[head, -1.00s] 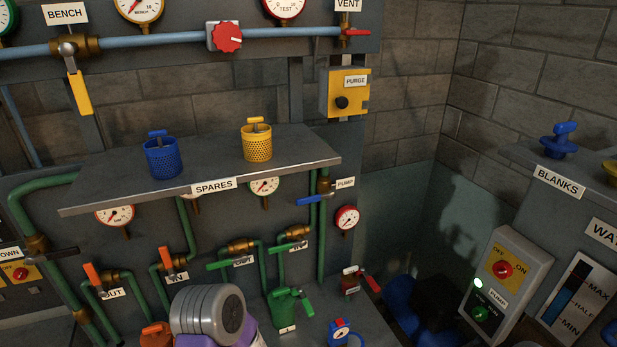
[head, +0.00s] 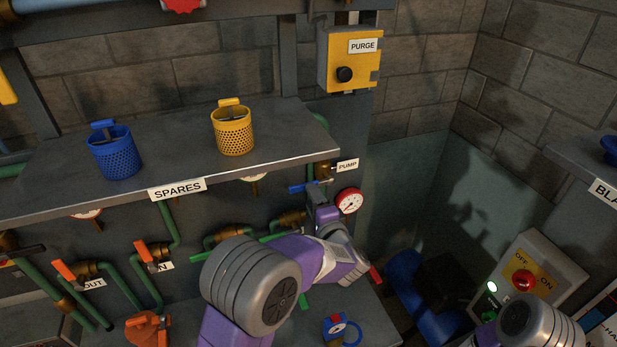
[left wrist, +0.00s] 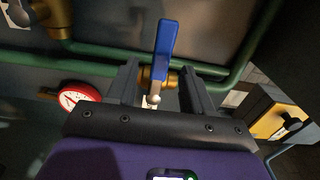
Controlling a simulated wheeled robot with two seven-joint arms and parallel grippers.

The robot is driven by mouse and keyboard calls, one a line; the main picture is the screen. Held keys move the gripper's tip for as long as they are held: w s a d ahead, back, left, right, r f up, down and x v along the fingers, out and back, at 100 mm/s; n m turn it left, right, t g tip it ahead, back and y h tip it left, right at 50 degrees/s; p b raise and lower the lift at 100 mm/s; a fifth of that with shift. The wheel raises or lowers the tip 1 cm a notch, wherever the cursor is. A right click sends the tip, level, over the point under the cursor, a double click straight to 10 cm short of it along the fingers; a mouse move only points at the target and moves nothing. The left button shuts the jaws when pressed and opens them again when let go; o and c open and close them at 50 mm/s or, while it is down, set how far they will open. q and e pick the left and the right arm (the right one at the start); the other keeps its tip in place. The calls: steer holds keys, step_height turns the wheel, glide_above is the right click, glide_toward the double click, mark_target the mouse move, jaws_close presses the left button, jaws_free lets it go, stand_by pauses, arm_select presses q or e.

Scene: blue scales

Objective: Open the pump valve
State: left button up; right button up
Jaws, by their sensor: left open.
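In the left wrist view the blue lever (left wrist: 167,42) stands upright in the picture, crosswise to the green pipe, over a brass body (left wrist: 172,79). My left gripper (head: 321,203) is at the valve, just below the lever. In the left wrist view its open fingers (left wrist: 160,80) stand on either side of the lever's pivot end. I cannot tell whether they touch it. My right gripper is out of view.
The SPARES shelf (head: 60,185), holding a blue basket (head: 115,155) and a yellow one (head: 232,133), juts out left of the valve. A red-rimmed gauge (head: 349,201) sits close on the right. The yellow PURGE box (head: 345,60) hangs above. A pump switch box (head: 545,270) stands lower right.

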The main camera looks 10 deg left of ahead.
mark_target(304, 190)
arm_select(q)
steer(key=shift+a+r, duration=0.45)
steer(key=shift+a, duration=0.4)
steer(key=w, duration=0.1)
steer(key=w+a, duration=0.1)
steer(key=w, duration=0.1)
steer(key=w+f, duration=0.1)
steer(key=shift+w+a+p, duration=0.25)
steer(key=shift+a+p, duration=0.1)
steer(key=shift+s+a+r, duration=0.1)
steer(key=shift+s+r, duration=0.15)
steer(key=shift+s, duration=0.05)
steer(key=shift+w+f, duration=0.1)
steer(key=shift+w, duration=0.2)
steer(key=shift+c, duration=1)
jaws_close()
